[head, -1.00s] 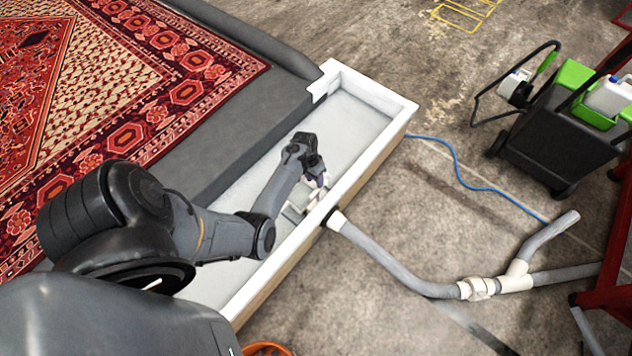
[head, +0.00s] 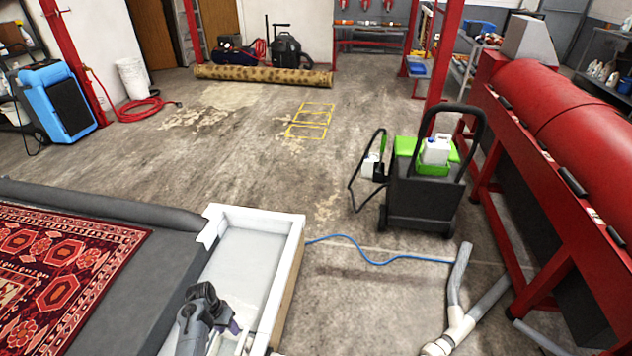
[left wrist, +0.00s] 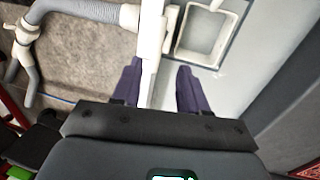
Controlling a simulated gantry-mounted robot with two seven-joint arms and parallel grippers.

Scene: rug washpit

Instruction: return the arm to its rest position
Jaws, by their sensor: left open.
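My left gripper (head: 236,330) is at the bottom of the head view, over the near part of the long white trough (head: 290,243). In the left wrist view its two dark purple fingers (left wrist: 158,82) are apart, and the gripper is open. The trough's white wall (left wrist: 152,45) runs through the gap between them in the picture; I cannot tell how far below the fingers it lies. A white square-rimmed fitting (left wrist: 180,52) sits inside the trough beside that wall. Nothing is held. My right gripper is in neither view.
A red patterned rug (head: 60,270) lies on the grey platform left of the trough. A grey drain pipe (head: 458,325) and blue hose (head: 375,260) lie on the floor to the right. A black and green cart (head: 420,200) and red machine (head: 570,120) stand beyond.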

